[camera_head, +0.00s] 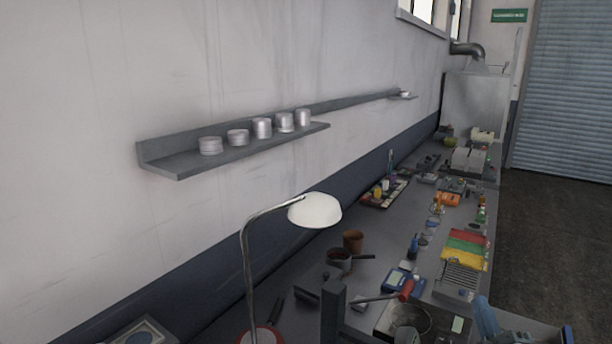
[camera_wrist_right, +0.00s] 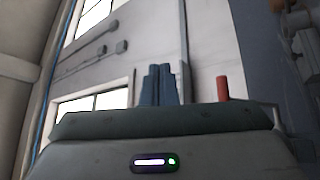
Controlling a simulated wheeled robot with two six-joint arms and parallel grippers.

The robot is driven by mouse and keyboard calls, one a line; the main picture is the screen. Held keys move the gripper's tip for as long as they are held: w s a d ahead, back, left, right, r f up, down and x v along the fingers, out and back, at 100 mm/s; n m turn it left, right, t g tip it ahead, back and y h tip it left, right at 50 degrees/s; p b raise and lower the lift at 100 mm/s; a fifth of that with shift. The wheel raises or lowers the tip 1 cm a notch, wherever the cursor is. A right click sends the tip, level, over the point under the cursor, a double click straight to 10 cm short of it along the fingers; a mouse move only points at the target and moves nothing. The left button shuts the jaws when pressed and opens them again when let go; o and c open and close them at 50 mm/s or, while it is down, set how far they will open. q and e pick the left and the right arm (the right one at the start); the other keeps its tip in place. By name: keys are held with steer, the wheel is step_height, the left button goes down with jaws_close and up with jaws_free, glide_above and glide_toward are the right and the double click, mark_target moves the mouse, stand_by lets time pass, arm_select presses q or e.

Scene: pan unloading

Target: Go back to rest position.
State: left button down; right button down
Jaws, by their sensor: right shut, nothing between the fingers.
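My right gripper (camera_head: 487,318) shows as a blue shape at the bottom right of the head view, beside the workbench's front edge. In the right wrist view its two blue fingers (camera_wrist_right: 158,85) stand close together with nothing between them. A wide, dark, shallow pan-like vessel (camera_head: 385,321) is at the bottom of the head view, left of the gripper and apart from it. My left gripper is not in view.
The long grey workbench (camera_head: 385,228) holds a white lamp (camera_head: 315,210), a brown cup (camera_head: 353,240), coloured binders (camera_head: 466,248) and other tools. A wall shelf (camera_head: 180,165) bears several metal tins (camera_head: 262,127). Open floor (camera_head: 550,225) lies to the right.

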steer(key=s+d+f+m+g+h, duration=0.1)
steer(key=s+f+m+g, duration=0.45)
steer(key=f, duration=0.45)
steer(key=s+f+m+g+h, duration=0.2)
steer(key=s+f+m+g, duration=0.3)
steer(key=f, duration=0.4)
steer(key=s+a+f+m+g+y, duration=0.1)
steer(key=s+a+f+g+y, duration=0.2)
steer(key=s, duration=0.5)
steer(key=s+a+f+m+g, duration=0.1)
steer(key=s+a+f+g, duration=0.2)
steer(key=s+f+g, duration=0.4)
step_height(320, 180, down, 31)
steer(key=d+b, duration=0.3)
steer(key=s+d+f+b, duration=0.1)
steer(key=s+f+b, duration=0.1)
steer(key=s+f, duration=1.7)
step_height(320, 180, down, 3)
steer(key=shift+s+f, duration=0.2)
steer(key=shift+s, duration=0.05)
